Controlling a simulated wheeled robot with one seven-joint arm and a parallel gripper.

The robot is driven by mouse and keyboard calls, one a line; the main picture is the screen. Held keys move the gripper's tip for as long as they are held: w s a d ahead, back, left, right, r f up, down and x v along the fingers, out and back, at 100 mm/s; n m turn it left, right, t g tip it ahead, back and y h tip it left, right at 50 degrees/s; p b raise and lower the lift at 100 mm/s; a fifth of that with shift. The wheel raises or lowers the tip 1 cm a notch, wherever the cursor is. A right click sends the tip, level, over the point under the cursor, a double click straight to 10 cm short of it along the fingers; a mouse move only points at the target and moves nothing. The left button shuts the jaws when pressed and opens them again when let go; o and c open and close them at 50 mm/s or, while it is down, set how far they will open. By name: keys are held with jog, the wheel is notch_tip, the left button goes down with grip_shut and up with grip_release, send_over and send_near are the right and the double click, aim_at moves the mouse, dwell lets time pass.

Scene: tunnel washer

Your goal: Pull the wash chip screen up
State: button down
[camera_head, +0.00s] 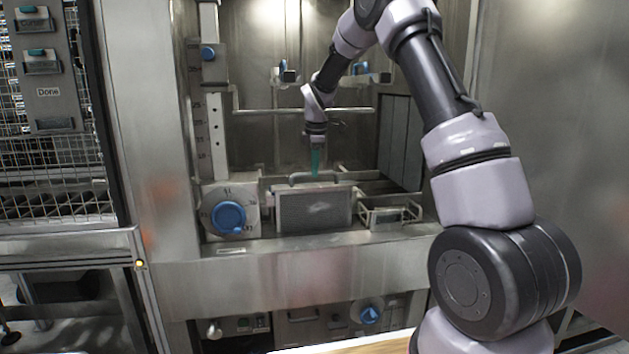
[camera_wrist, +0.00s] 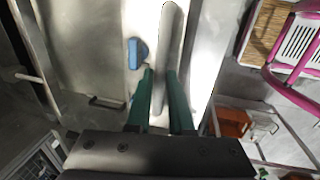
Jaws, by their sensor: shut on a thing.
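The wash chip screen (camera_head: 315,212) is a grey mesh panel with a rounded bar handle (camera_head: 298,178) on top. It stands upright at the front of the washer bay, in the middle of the head view. My gripper (camera_head: 316,172) reaches down from above with its green fingers at the handle. In the wrist view the pale handle bar (camera_wrist: 171,40) runs between the two green fingers of my gripper (camera_wrist: 161,75), which are shut on it. The mesh face is not clear in the wrist view, and the screen's lower edge meets the ledge.
A blue dial (camera_head: 229,217) is close on the screen's left, and a small wire basket (camera_head: 392,215) is on its right. A horizontal rail (camera_head: 345,110) crosses behind my arm. A vertical scale (camera_head: 215,135) stands at left. The bay above the screen is mostly open.

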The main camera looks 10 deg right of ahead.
jog(key=c, duration=1.1)
grip_release()
jog(key=shift+f, duration=0.1)
